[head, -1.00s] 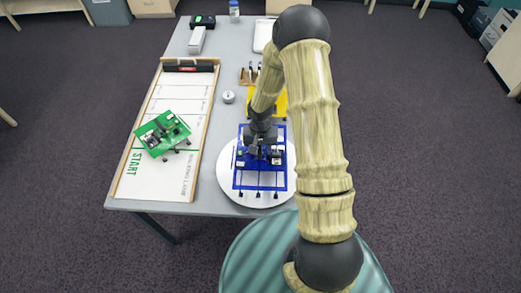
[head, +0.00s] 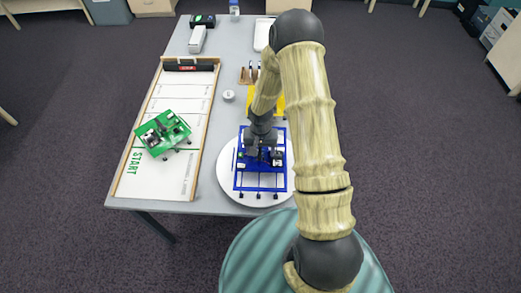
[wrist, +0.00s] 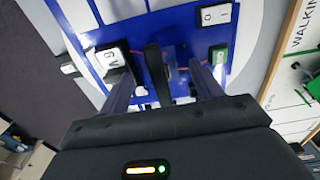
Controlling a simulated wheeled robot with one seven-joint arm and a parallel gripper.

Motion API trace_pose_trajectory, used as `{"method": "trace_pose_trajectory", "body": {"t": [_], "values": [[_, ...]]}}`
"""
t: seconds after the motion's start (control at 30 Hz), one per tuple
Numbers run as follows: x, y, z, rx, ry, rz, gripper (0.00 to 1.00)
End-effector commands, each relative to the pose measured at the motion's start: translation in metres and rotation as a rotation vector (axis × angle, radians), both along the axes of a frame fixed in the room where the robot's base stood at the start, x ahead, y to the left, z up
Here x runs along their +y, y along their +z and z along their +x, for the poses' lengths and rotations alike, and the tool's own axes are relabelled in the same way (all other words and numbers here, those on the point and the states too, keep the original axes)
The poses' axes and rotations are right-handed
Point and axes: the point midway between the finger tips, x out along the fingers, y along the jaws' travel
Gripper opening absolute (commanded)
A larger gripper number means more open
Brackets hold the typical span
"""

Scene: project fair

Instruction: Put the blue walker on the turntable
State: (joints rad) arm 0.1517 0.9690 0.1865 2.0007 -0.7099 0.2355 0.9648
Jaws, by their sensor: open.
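The blue walker (head: 260,189), a blue frame with small dark feet, stands on the white round turntable (head: 226,181) at the near end of the table. Its feet show along the near side; its far part is partly hidden by my arm. My gripper (head: 263,153) is over the walker's middle, pointing down. In the wrist view, the gripper (wrist: 160,78) is open, with one finger on each side of a dark upright post on the blue walker (wrist: 185,45). Both fingers look apart from the post, though contact is hard to judge.
A green walker (head: 163,134) stands on the white walking lane board (head: 150,185) to the left. A small round white item (head: 228,96) and a yellow item (head: 279,101) lie beyond the turntable. A white tray (head: 262,34) is at the far end.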

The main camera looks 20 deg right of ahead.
Motion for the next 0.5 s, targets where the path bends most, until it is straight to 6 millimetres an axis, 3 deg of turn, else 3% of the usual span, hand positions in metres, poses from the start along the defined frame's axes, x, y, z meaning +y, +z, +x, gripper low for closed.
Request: {"method": "trace_pose_trajectory", "body": {"t": [0.17, 0.5], "values": [[-0.001, 0.017, 0.001, -0.004, -0.002, 0.000, 0.65], [-0.001, 0.075, 0.001, -0.005, -0.003, -0.001, 0.65]]}}
